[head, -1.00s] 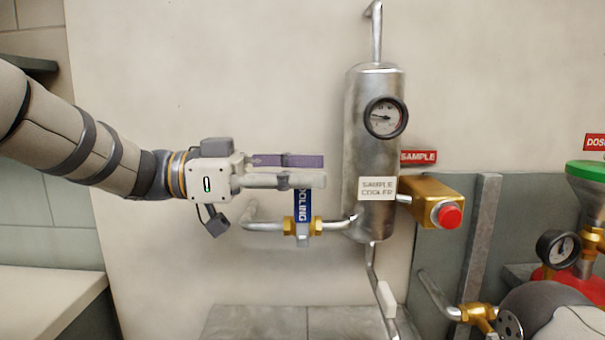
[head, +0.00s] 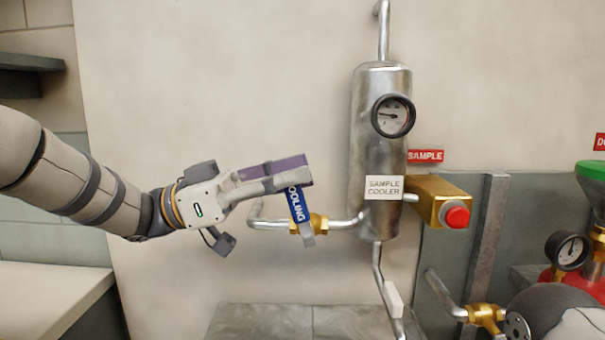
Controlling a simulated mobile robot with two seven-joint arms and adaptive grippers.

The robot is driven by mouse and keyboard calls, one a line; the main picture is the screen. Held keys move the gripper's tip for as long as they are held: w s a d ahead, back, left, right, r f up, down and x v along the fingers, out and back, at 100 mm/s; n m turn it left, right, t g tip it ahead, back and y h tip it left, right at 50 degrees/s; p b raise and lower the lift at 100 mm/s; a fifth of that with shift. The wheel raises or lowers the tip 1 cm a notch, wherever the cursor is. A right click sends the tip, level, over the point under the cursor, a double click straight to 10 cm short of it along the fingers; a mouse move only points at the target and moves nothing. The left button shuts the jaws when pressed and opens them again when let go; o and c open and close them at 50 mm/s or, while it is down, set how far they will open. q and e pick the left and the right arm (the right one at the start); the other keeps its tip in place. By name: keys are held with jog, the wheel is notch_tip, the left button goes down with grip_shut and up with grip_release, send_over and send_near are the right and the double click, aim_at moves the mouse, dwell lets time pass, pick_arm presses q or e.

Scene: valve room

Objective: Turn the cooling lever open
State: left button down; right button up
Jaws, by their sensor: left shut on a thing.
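The cooling lever (head: 298,205) is a blue handle marked "COOLING" on a brass valve (head: 319,224) in the pipe left of the sample cooler. It leans a little, its top toward the left. My left gripper (head: 296,178) is shut on the lever's upper end, and its fingers hide that end. The gripper is tilted, with its fingers pointing right and slightly up. My right gripper cannot be made out; only a rounded arm part of mine shows at the bottom right.
The steel sample cooler (head: 377,225) with a gauge (head: 393,116) stands just right of the gripper. A brass block with a red button (head: 457,217) is further right. A second gauge (head: 567,250) and red equipment are at the right edge. The wall above the gripper is clear.

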pick_arm(q)
jog(key=shift+a+f+h+b, duration=0.2)
jog(key=shift+a+f+h, duration=0.15)
jog(key=shift+a+h, duration=0.5)
jog(key=shift+a+f+h+b, duration=0.2)
jog(key=shift+a+f+h, duration=0.25)
jog(key=shift+h, duration=0.6)
pick_arm(e)
jog(key=shift+s+f+g, duration=0.3)
jog(key=shift+s+f, duration=0.25)
jog(key=shift+s, duration=0.1)
pick_arm(q)
jog(key=shift+a+r, duration=0.1)
jog(key=shift+a, duration=0.05)
